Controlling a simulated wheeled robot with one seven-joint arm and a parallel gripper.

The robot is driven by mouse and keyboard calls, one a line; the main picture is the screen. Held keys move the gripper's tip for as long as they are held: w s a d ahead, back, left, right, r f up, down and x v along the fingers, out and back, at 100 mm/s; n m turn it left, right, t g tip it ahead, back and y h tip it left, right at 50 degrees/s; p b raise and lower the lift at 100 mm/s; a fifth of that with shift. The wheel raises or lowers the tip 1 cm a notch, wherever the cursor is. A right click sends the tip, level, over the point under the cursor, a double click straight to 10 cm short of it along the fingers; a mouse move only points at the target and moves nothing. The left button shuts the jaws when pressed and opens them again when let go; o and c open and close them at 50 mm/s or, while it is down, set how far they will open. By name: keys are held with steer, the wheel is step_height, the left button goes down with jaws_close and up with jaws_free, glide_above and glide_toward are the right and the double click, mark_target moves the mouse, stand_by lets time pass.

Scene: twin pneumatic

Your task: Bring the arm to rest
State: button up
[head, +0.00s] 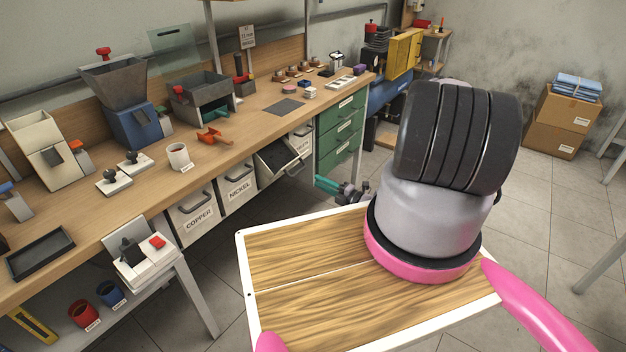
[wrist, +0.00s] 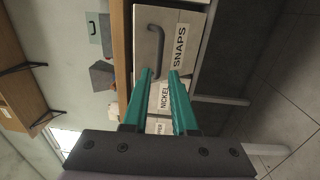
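My gripper (head: 328,185) is in front of the bench, low beside the green drawers in the head view. In the wrist view its two teal fingers (wrist: 159,76) stand apart with nothing between them. A white bin front labelled SNAPS (wrist: 168,48), with a dark handle, lies beyond the fingertips and appears apart from them. In the head view my arm is mostly hidden behind my own body parts.
The wooden bench (head: 245,133) carries a hopper (head: 115,82), a white mug (head: 178,156) and small tools. Below are the COPPER bin (head: 200,215), the NICKEL bin (head: 238,187), a bin tilted open (head: 279,157) and green drawers (head: 340,132).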

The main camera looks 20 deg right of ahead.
steer(key=shift+s+d, duration=0.15)
steer(key=shift+s, duration=0.05)
stand_by(0.3)
steer(key=a+r+n+g+y, duration=0.1)
steer(key=a+r+n+g, duration=0.1)
steer(key=r+n+g, duration=0.55)
steer(key=a+r+n+g+y, duration=0.1)
steer(key=a+r+n+g, duration=0.15)
steer(key=r+n, duration=0.9)
steer(key=a+r+n+g+y, duration=0.1)
steer(key=a+r+n+g, duration=0.25)
steer(key=r, duration=1.15)
steer(key=s+d+r+n+t+h, duration=0.2)
steer(key=s+r+n+t+h, duration=0.3)
steer(key=s+r+n+h, duration=0.7)
steer(key=s+r+n, duration=0.8)
steer(key=s+r, duration=0.5)
steer(key=r, duration=0.1)
steer(key=shift+s+d+r+t, duration=0.15)
steer(key=shift+d+t, duration=0.05)
steer(key=shift+t, duration=0.15)
